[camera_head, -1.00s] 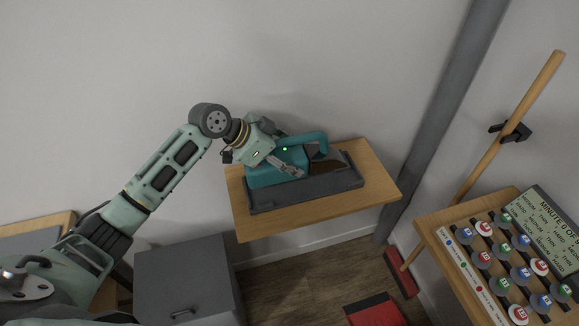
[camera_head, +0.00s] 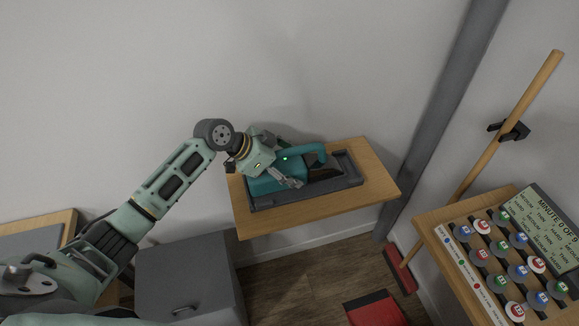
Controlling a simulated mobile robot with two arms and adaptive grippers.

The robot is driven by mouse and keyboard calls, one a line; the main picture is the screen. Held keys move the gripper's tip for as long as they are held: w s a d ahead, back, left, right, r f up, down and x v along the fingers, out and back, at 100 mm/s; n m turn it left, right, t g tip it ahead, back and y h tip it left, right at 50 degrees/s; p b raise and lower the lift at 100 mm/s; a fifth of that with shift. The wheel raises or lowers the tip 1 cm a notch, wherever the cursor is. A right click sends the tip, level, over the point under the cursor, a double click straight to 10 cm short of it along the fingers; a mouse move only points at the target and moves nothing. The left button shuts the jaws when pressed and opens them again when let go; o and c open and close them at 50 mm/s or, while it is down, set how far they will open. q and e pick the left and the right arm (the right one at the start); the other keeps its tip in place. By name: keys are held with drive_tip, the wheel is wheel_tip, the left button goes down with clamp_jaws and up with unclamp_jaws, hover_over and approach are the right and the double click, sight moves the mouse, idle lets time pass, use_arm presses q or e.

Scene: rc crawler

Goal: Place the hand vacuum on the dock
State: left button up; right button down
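The teal hand vacuum (camera_head: 264,185) with its arched handle and dark nose lies in or over the dark grey dock (camera_head: 325,189), which sits on a small wooden shelf (camera_head: 377,192). The vacuum is roughly lined up with the dock; whether it is fully seated cannot be told. My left gripper (camera_head: 289,181) is at the vacuum's near side, with its fingers against or just above the teal body. The fingers look close together, but the contact is partly hidden by the gripper itself. My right gripper is not in view.
A grey cabinet (camera_head: 190,275) stands below left of the shelf. A broom (camera_head: 490,140) leans in a black wall holder at right, beside a grey post (camera_head: 452,90). A wooden stand with several coloured round pieces (camera_head: 505,255) is at lower right.

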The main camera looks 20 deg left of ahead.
use_arm(q)
drive_tip(key=shift+r, duration=0.2)
drive_tip(key=b+v, duration=0.1)
drive_tip(key=v, duration=1.1)
drive_tip(key=shift+f, duration=0.1)
idle(0.9)
